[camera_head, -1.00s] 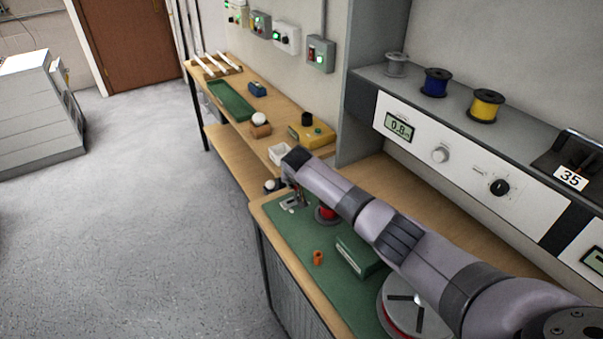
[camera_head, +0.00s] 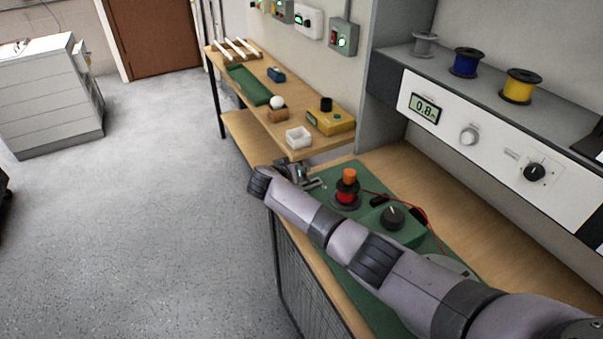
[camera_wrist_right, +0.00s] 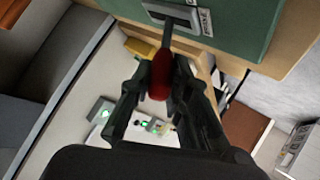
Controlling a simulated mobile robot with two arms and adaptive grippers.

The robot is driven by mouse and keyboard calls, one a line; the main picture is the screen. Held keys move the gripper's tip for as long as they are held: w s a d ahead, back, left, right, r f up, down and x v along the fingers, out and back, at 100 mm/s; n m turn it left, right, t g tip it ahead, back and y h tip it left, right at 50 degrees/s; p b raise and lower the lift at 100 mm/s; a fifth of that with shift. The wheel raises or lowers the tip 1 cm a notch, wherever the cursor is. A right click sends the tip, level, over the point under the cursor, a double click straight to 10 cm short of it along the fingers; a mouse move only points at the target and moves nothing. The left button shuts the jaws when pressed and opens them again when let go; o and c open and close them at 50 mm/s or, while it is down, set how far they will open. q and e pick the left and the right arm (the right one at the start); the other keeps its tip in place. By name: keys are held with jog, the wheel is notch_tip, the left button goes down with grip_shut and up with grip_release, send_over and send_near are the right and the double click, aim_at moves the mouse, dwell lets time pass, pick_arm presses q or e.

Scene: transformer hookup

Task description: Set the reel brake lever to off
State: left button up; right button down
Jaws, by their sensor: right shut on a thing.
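The reel brake lever has a red handle (camera_wrist_right: 160,78) on a dark shaft. The shaft comes from a slot in a grey plate (camera_wrist_right: 178,18) on a green surface, with a white label (camera_wrist_right: 206,22) beside the slot. In the right wrist view my right gripper (camera_wrist_right: 160,88) is shut on the red handle, one finger on each side. The label is too small to read. In the head view my right gripper (camera_head: 302,174) is at the far left end of the green bench mat (camera_head: 342,283); the lever is not clear there. My left gripper is not in view.
Close by stand a red reel with an orange top (camera_head: 346,188) and a green box with a black knob (camera_head: 393,216). A white tray (camera_head: 299,137) and yellow meter (camera_head: 331,119) are on the bench beyond. Open floor lies left.

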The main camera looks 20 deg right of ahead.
jog(key=shift+f, duration=0.1)
jog(key=c, duration=1.5)
grip_release()
jog(key=v, duration=1.2)
